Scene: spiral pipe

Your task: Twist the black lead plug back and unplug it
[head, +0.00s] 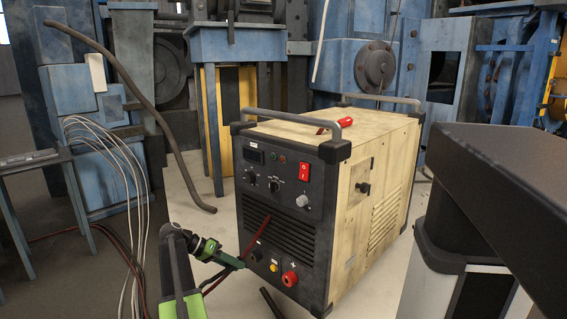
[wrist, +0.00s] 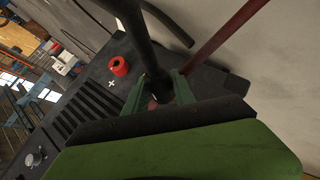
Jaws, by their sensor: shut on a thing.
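The cream and black welding machine (head: 290,215) stands on the floor in the head view. My gripper (head: 238,263) is at the lower left of its front panel. In the wrist view my gripper's green fingers (wrist: 158,95) are shut on the black lead plug (wrist: 155,75), one finger on each side. The plug's far end and its socket are hidden by the fingers and gripper body, so I cannot tell how deep it sits. The red socket (head: 290,279) is to the right on the panel; it also shows in the wrist view (wrist: 119,66).
A dark red rod or cable (wrist: 225,32) passes close to the right finger. A red switch (head: 304,172) and knobs are higher on the panel. A dark box-like object (head: 500,185) fills the right foreground. A table (head: 35,160) stands left. Floor between is partly clear.

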